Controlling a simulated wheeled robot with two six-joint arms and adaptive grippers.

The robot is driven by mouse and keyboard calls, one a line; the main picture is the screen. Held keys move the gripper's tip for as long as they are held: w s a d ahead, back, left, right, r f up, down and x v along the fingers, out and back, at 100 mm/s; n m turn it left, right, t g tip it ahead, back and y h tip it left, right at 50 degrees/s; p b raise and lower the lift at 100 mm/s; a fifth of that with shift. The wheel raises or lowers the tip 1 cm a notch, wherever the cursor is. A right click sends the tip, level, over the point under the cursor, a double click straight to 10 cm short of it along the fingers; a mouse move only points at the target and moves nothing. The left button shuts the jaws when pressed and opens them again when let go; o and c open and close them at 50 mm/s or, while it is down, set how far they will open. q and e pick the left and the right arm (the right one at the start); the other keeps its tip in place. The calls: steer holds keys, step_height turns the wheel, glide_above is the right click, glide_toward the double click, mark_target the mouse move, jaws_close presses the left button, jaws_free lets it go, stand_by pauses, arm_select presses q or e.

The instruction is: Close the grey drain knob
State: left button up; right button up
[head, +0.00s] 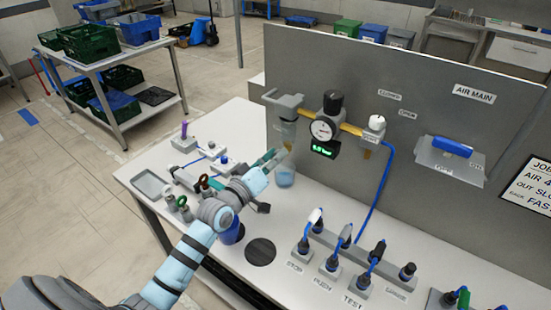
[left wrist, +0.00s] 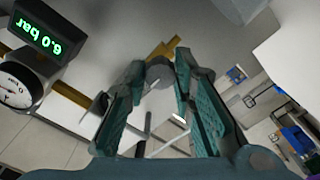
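The air filter unit (head: 286,106) with its bowl (head: 289,130) hangs on the grey panel left of the gauge. My left gripper (head: 276,157) is just below the bowl, pointing up at it. In the left wrist view a round grey knob (left wrist: 159,73), apparently the drain knob, sits between the fingertips (left wrist: 160,66). The fingers stand apart on either side of it; I cannot tell whether they touch it. In the head view the knob is hidden or too small to make out. My right gripper is in neither view.
The round gauge (head: 323,129) and green digital display (head: 325,149), reading 6.0 bar in the wrist view, are right of the filter. Several valves with blue hoses (head: 345,240) stand front right. Small fittings crowd the bench's left.

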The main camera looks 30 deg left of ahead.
arm_select(q)
jaws_close()
steer(key=shift+n+p, duration=0.3)
steer(key=shift+n, duration=0.1)
steer(key=o, duration=0.9)
jaws_free()
steer(key=shift+o, duration=0.2)
steer(key=s+a, duration=0.1)
steer(key=s, duration=1.1)
steer(key=shift+a, duration=0.35)
steer(key=shift+f, duration=0.1)
